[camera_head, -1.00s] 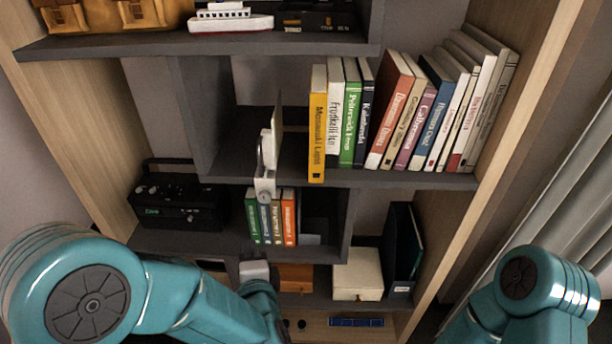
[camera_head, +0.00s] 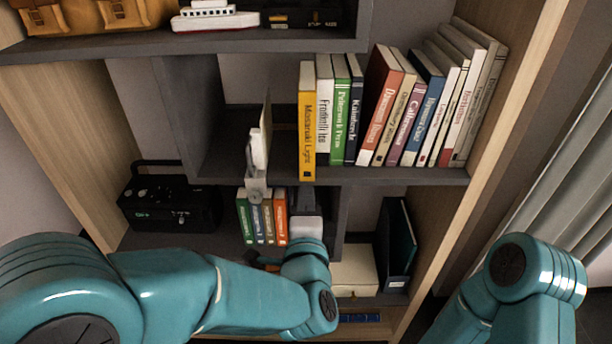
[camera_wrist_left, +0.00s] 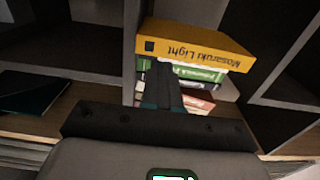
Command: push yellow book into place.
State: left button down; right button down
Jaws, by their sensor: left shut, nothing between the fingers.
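The yellow book (camera_head: 307,125) stands upright at the left end of a row on the middle shelf. Its spine sticks out further forward than the white book (camera_head: 324,112) beside it. In the left wrist view the yellow book (camera_wrist_left: 195,44) lies across the top, turned by the camera's angle. My left gripper (camera_head: 306,198) is just below the yellow book's lower end in the head view, shut and empty. In the left wrist view its dark fingers (camera_wrist_left: 162,78) point at the row of books. I cannot tell whether they touch. My right gripper is out of view.
A thin upright bookend-like piece (camera_head: 259,150) stands left of the yellow book, with a gap between. Small books (camera_head: 262,217) and a black radio (camera_head: 168,205) are on the shelf below. A white box (camera_head: 355,270) and black binder (camera_head: 398,245) stand lower right.

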aim_at(305, 169)
pick_arm(q)
jog(key=w, duration=0.5)
jog(key=shift+a+f, duration=0.15)
jog(key=shift+w+p, duration=0.3)
jog(key=shift+w, duration=0.35)
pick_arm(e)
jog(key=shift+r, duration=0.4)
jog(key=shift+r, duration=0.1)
pick_arm(q)
jog(key=w+p, duration=0.1)
jog(key=w, duration=0.3)
jog(key=shift+w, duration=0.75)
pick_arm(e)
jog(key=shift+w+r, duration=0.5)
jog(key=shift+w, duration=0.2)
pick_arm(q)
jog(key=shift+s, duration=0.1)
